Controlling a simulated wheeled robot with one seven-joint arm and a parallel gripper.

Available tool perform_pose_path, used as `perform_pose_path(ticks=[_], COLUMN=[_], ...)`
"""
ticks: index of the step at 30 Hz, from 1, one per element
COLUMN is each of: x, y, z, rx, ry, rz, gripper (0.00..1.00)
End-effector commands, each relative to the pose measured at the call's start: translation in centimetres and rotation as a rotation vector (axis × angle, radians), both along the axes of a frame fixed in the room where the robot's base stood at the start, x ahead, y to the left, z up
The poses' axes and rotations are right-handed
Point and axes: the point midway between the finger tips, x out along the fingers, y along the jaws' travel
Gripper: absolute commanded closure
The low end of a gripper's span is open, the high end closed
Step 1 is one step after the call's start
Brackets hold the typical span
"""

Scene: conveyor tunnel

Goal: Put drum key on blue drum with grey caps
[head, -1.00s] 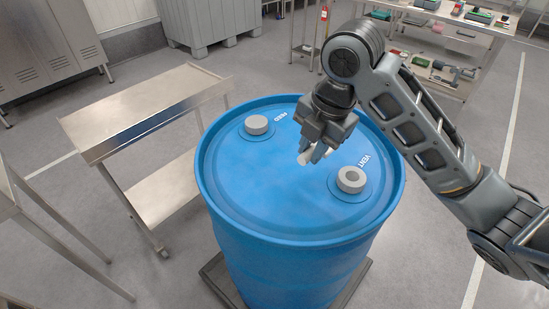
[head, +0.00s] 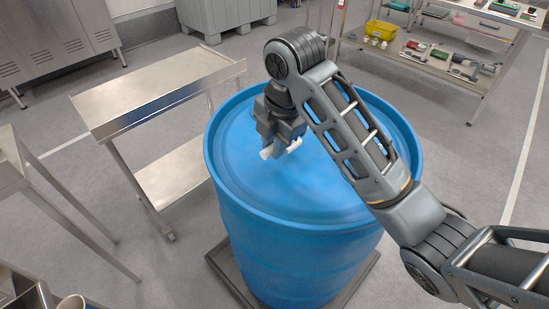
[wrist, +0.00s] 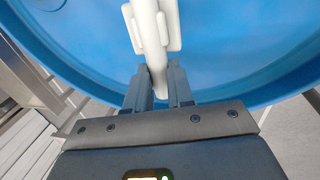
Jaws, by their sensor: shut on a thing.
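The blue drum (head: 300,195) stands upright in the middle of the head view, and its blue top fills much of the wrist view (wrist: 225,45). My gripper (head: 281,150) is over the left part of the drum's top. It is shut on the white drum key (head: 267,153), which sticks out beyond the fingers. In the wrist view the white key (wrist: 150,30) extends from between the fingers (wrist: 158,85) across the blue lid. I cannot tell whether the key touches the lid. No grey caps show now; my arm and gripper cover parts of the lid.
A steel trolley (head: 160,90) stands left of the drum, with another metal table (head: 12,180) at the left edge. A workbench with tools and a yellow bin (head: 385,31) is at the back right. The drum stands on a dark base (head: 228,275).

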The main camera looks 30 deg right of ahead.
Motion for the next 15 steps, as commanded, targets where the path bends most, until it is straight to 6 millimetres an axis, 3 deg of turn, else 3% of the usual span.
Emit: perform_pose_path(ticks=[9,15], x=[-0.1,0.0], y=[0.0,-0.1], z=[-3.6,-3.8], rx=[0.001,-0.001], ry=[0.001,-0.001], rz=[-0.001,0.000], gripper=[1.00,1.00])
